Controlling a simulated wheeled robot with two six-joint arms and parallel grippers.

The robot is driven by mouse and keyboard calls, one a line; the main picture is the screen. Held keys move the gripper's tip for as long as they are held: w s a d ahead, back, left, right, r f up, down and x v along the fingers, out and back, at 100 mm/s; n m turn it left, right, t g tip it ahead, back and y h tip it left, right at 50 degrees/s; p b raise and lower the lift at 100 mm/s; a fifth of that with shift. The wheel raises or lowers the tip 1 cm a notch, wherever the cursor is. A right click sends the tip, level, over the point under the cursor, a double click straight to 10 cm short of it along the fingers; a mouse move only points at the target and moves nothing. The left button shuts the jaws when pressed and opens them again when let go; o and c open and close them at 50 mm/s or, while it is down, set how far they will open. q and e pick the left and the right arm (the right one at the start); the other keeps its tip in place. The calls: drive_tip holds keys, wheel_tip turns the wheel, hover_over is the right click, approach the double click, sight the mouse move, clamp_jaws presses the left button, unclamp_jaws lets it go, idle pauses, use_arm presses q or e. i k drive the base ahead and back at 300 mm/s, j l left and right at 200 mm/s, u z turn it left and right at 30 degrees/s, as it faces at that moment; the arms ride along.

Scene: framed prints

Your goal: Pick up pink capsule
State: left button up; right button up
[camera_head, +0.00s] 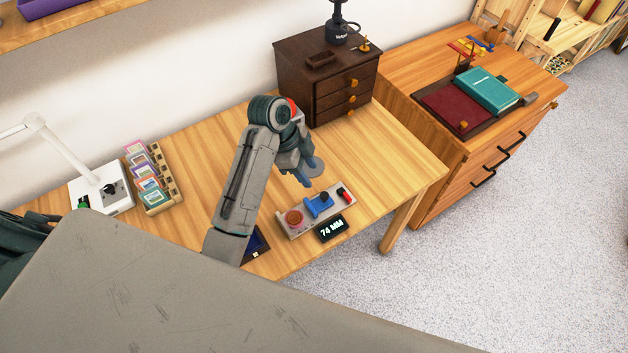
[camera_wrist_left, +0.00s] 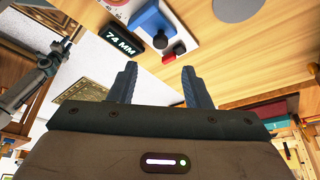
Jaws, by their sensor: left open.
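I cannot make out a pink capsule for certain in either view. A reddish-pink round piece (camera_head: 294,217) sits at the left end of a pale gauge block (camera_head: 325,212) on the desk; I cannot tell whether it is the capsule. A blue slider (camera_head: 319,205) and a small red piece (camera_head: 344,194) are also on the block. My left gripper (camera_head: 304,172) is above the desk behind the block, open and empty. In the left wrist view its two fingers (camera_wrist_left: 158,86) are apart with nothing between them.
A black display (camera_head: 332,228) reading 74 MM stands before the block. A dark drawer chest (camera_head: 325,80) is behind my arm. A card rack (camera_head: 163,190) and white lamp base (camera_head: 103,190) stand left. The desk's right side is clear.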

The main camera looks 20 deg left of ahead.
sight(293, 218)
drive_tip(key=k+l, duration=0.25)
drive_tip(key=k, duration=0.25)
drive_tip(key=k+l, duration=0.25)
drive_tip(key=k, duration=0.2)
